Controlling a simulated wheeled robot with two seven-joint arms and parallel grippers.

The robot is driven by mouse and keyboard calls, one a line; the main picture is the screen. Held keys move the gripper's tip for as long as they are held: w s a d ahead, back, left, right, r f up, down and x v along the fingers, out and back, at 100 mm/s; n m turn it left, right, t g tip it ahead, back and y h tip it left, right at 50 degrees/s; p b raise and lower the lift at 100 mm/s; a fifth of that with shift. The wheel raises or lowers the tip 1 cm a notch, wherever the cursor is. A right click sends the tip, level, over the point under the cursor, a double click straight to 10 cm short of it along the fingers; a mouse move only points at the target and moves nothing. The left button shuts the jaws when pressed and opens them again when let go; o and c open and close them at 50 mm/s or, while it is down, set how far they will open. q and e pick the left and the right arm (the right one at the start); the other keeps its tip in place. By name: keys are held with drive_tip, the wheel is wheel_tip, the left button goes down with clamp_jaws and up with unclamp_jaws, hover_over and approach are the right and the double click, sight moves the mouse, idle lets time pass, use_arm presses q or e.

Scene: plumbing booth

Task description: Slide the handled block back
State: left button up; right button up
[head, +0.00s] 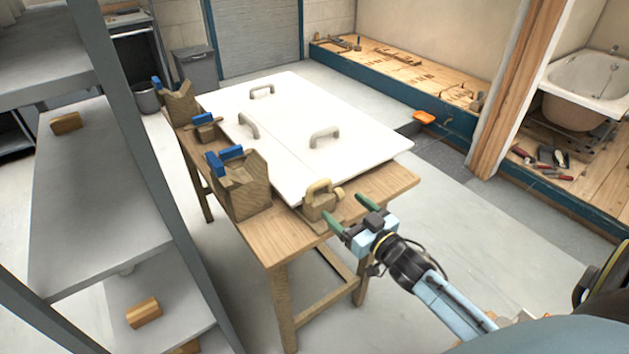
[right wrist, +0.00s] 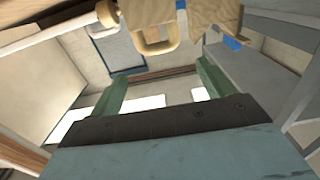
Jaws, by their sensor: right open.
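The handled block (head: 318,207) is a small wooden block with a pale loop handle on top. It sits at the near edge of the wooden workbench (head: 272,238), by the corner of a white panel (head: 290,110). My right gripper (head: 350,212) is open, its two green fingers just to the right of the block and apart from its handle. In the right wrist view the pale loop handle (right wrist: 158,46) shows above and between the open fingers (right wrist: 162,82), with nothing held. My left gripper is not in view.
A large wooden V-block (head: 240,192) with a blue piece stands left of the handled block. Another such block (head: 180,105) and a smaller blue-topped one (head: 205,127) line the bench's left side. Grey shelving (head: 100,190) stands at left. The floor right of the bench is clear.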

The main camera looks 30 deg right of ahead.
sight(321, 187)
drive_tip(key=w, duration=0.4)
drive_tip(key=w+b, duration=0.1)
drive_tip(key=w, duration=0.3)
drive_tip(key=w+a+b, duration=0.1)
drive_tip(key=w, duration=0.3)
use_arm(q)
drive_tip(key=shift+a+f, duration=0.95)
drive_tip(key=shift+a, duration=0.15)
use_arm(e)
drive_tip(key=shift+w, duration=0.5)
